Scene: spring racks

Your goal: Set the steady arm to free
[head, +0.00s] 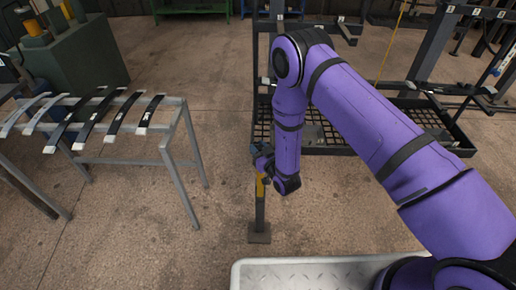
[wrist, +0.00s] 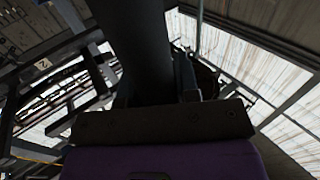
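A slim dark post (head: 260,212) stands on a square foot in the middle of the head view, with a yellow part (head: 261,187) on its upper length. My gripper (head: 259,157), at the end of my purple arm, is at the top of this post, just above the yellow part. I cannot tell whether it touches the post or whether its fingers are open. In the wrist view a broad dark upright shape (wrist: 140,55) fills the middle beyond a dark plate. I cannot tell which part is the steady arm or how it is set.
A grey metal stand (head: 178,158) with several dark curved leaf springs lies to the left. A dark rack with a mesh tray (head: 320,137) stands behind my arm. A pale tread-plate surface (head: 300,274) is at the front. The floor between stand and post is clear.

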